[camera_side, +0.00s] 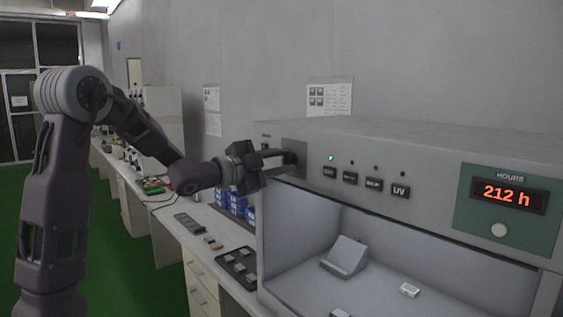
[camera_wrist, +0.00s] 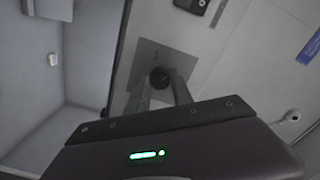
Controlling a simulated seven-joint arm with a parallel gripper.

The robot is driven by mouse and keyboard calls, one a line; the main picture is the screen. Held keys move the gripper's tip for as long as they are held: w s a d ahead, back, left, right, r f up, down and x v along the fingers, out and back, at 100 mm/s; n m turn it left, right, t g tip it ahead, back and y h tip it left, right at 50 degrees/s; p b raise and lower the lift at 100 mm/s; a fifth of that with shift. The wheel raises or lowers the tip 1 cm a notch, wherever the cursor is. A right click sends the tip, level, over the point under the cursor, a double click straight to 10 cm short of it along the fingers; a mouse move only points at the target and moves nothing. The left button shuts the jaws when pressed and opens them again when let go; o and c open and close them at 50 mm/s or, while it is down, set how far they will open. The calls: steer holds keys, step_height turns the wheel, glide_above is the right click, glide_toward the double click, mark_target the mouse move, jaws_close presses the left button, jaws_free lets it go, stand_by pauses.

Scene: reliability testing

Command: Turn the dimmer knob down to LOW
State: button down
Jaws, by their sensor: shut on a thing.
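The dimmer knob (camera_wrist: 159,73) is a small dark round knob on a grey square plate (camera_wrist: 146,54) on the machine's front. In the wrist view, my gripper's two fingers (camera_wrist: 161,86) reach up to it, one on each side, and are shut on it. In the side view, my gripper (camera_side: 284,157) reaches the knob's plate (camera_side: 295,146) from the left, and its fingers mostly hide the knob. The knob's pointer and any LOW mark cannot be made out.
Right of the knob is a row of labelled buttons, including UV (camera_side: 400,191), with a lit green lamp (camera_side: 332,157) above. A red display (camera_side: 507,195) reads 212 h. The open chamber below holds a tilted grey stand (camera_side: 346,256). A bench with blue boxes stands left.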

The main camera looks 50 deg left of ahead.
steer(key=n, duration=0.5)
steer(key=shift+n, duration=0.3)
steer(key=n, duration=0.5)
steer(key=shift+n, duration=0.4)
steer(key=c, duration=1.1)
jaws_free()
steer(key=s, duration=0.7)
